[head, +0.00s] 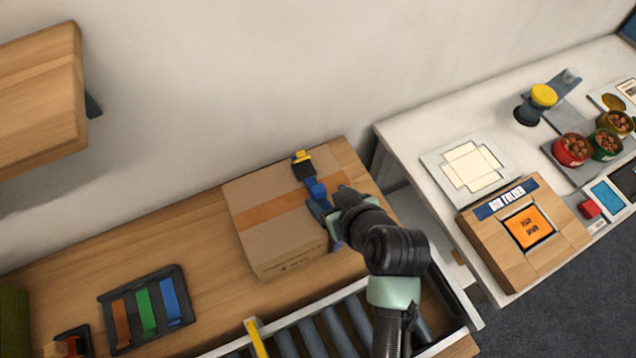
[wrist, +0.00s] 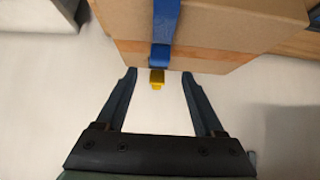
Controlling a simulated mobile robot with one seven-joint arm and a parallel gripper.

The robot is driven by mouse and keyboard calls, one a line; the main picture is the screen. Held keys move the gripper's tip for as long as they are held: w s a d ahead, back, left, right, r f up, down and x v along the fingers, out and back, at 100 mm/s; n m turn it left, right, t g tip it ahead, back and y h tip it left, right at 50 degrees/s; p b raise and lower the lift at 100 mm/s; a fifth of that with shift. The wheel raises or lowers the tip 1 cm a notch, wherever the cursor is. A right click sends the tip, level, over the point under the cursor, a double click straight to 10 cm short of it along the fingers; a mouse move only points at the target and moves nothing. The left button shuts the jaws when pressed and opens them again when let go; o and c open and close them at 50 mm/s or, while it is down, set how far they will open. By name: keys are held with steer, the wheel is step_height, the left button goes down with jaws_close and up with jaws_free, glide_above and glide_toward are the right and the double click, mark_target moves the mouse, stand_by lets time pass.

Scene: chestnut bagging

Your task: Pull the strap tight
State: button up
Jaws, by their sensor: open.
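A cardboard box (head: 270,232) with a band of brown tape stands on a wooden bench. A blue strap (head: 316,190) lies over its top, with a black and yellow buckle (head: 303,166) at the back. In the wrist view the strap (wrist: 165,25) runs down over the box (wrist: 225,25) edge and ends in a yellow tab (wrist: 157,78). My gripper (wrist: 158,75) is open, its fingers on either side of the tab and apart from it. In the head view my wrist hides most of the gripper at the box's right side.
A roller conveyor (head: 335,325) lies in front of the box. A dark rack (head: 150,308) with brown, green and blue straps is at the left. A white table (head: 405,140) at the right holds a box folder (head: 500,240) and bowls of chestnuts (head: 573,149). A wooden shelf (head: 40,95) overhangs top left.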

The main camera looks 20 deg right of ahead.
mark_target(318, 189)
steer(key=x, duration=0.7)
steer(key=shift+w, duration=0.1)
steer(key=shift+r, duration=0.1)
jaws_close()
stand_by(1.2)
